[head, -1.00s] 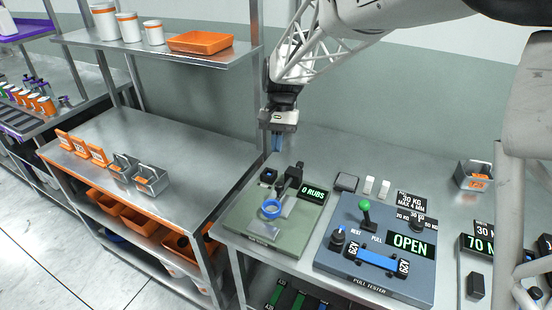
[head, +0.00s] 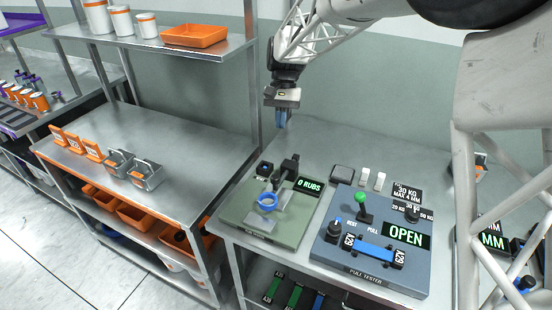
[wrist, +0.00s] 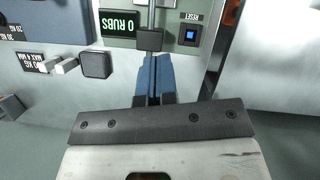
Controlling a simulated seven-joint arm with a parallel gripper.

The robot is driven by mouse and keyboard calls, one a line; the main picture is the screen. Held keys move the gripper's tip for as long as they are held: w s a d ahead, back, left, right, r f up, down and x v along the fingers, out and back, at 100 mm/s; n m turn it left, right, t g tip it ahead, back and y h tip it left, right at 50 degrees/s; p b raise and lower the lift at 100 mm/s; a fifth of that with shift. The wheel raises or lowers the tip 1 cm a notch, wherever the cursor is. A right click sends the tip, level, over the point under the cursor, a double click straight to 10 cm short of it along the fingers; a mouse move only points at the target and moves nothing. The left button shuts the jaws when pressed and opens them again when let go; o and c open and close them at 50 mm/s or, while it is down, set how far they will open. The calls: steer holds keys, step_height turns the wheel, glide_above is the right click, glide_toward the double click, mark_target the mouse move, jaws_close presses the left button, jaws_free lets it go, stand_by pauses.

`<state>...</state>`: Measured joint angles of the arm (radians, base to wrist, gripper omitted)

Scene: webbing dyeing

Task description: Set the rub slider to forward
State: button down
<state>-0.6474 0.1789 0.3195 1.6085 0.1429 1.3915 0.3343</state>
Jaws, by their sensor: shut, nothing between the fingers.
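The rub tester (head: 248,219) is a green panel on the bench, with a display (head: 308,187) reading 0 RUBS. Its black slider block (head: 290,164) sits at the back end of the rod. It also shows in the wrist view (wrist: 150,40), just beyond my fingertips. My gripper (head: 282,122) has blue fingers, pressed together and empty, pointing down above and behind the tester. In the wrist view the fingertips (wrist: 154,58) appear close to the block; I cannot tell whether they touch.
A blue-black button marked RESET (wrist: 190,36) lies beside the slider. The pull tester (head: 345,258), with a green-knobbed lever (head: 361,200), stands to the right. A dark square pad (head: 342,173) and two white blocks (head: 372,178) sit behind it. Bare bench lies behind the tester.

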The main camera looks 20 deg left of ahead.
steer(key=shift+f, duration=0.1)
stand_by(0.3)
steer(key=s+d+f, duration=0.2)
steer(key=s+f, duration=0.5)
steer(key=f, duration=0.2)
steer(key=shift+s, duration=0.15)
stand_by(0.4)
steer(key=shift+s, duration=0.1)
steer(key=shift+s+f, duration=0.15)
steer(key=shift+s, duration=2.5)
